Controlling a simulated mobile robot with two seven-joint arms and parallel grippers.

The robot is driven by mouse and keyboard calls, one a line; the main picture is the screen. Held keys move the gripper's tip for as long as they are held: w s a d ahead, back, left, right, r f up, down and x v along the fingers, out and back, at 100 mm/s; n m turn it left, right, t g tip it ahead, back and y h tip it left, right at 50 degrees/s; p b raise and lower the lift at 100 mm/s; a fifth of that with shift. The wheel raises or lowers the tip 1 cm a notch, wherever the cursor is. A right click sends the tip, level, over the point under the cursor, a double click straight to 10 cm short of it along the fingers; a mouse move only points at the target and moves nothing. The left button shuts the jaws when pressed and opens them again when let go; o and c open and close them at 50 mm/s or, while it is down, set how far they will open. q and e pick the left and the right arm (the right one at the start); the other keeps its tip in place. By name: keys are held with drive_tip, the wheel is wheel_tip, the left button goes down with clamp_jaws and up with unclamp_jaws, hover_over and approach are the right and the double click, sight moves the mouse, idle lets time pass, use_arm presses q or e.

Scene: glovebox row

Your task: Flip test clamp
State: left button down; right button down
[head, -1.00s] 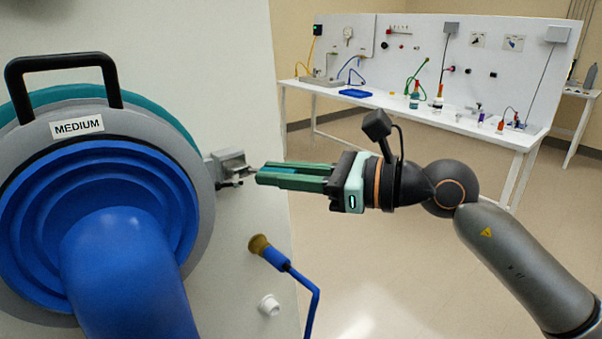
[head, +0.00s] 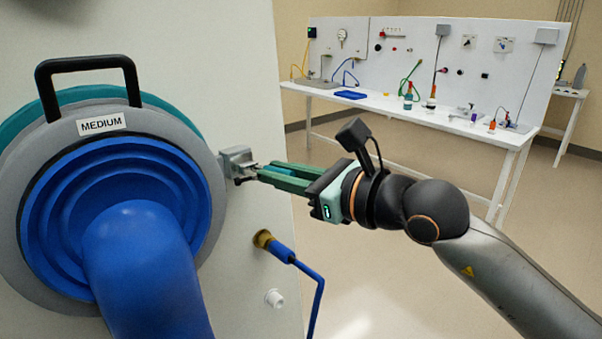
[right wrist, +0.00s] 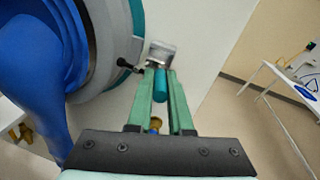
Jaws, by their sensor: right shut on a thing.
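The clamp is a small grey metal block (head: 237,161) on the right edge of the blue glove port's ring (head: 205,215). It also shows in the right wrist view (right wrist: 161,52), just beyond my fingertips. My right gripper (head: 262,172) has long green fingers pointing left at the clamp. They are shut on a teal cylindrical handle (right wrist: 160,84), which lies between them and reaches toward the clamp block. The handle's join to the block is partly hidden. My left gripper is not in view.
A blue glove sleeve (head: 145,265) bulges from the port, under a black carry handle (head: 88,66) and MEDIUM label. A white bench (head: 400,108) stands behind, with open floor between.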

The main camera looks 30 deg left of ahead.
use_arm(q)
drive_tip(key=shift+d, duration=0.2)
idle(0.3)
use_arm(e)
drive_tip(key=c, duration=0.8)
unclamp_jaws()
drive_tip(key=shift+s, duration=0.1)
